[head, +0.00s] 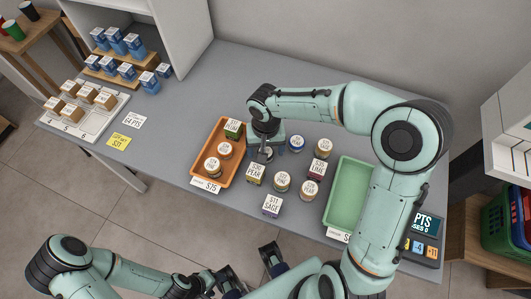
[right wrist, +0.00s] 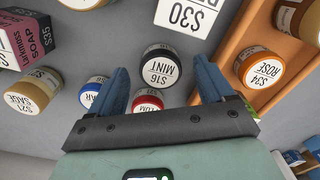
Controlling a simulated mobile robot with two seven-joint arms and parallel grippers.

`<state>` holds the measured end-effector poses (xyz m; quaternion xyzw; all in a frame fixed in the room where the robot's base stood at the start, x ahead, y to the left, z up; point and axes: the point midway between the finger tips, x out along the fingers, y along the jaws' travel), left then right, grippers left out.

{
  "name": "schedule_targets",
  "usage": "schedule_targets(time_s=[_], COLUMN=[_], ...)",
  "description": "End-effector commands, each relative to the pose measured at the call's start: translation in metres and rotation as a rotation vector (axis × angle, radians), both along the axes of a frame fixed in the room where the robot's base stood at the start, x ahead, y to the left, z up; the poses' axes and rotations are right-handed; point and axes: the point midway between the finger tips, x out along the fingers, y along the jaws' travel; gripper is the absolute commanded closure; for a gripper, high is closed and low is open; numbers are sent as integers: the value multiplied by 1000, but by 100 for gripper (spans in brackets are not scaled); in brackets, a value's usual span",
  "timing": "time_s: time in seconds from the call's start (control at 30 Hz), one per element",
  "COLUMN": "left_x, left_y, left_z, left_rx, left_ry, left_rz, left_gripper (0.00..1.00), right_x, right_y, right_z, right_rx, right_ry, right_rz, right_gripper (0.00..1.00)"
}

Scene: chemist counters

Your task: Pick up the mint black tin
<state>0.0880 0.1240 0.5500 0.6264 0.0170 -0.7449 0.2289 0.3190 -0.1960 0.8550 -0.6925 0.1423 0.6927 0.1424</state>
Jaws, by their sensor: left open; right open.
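The mint tin (right wrist: 160,66) is black with a white lid reading "$16 MINT". In the right wrist view it lies between the two blue fingertips of my open right gripper (right wrist: 163,76); its depth relative to them is hard to tell. In the head view my right gripper (head: 262,155) points down beside the orange tray and hides the tin. My left gripper (head: 249,269) is open and empty at the bottom of the head view, off the counter's front edge.
Close around are a $30 pear box (head: 255,174), a red-sided plum jar (right wrist: 147,100), a blue jar (right wrist: 92,92) and the orange tray (head: 199,172) with tins. A green tray (head: 345,188) stands right. Bare counter (head: 170,120) lies left of the orange tray.

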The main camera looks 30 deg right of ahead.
Motion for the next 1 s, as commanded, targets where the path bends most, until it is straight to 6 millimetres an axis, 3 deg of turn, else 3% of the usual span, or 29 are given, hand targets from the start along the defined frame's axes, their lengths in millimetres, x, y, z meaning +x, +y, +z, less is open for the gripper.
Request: schedule_targets(time_s=[0.13,0.4,0.43,0.6,1.0], left_x=[-1,-1,-1,-1,0], left_y=[0,0,0,0,0], left_z=[-2,-2,-2,-2,-2], left_rx=[0,0,0,0,0], left_ry=[0,0,0,0,0], left_rz=[0,0,0,0,0], left_gripper=[41,41,41,41,41], right_x=[0,0,0,0,1], right_y=[0,0,0,0,0], right_z=[-19,-22,-22,-22,-17], right_rx=[1,0,0,0,-1], right_ry=[2,-1,-1,-1,-3], right_rz=[0,1,1,0,0], right_gripper=[19,19,22,78,79])
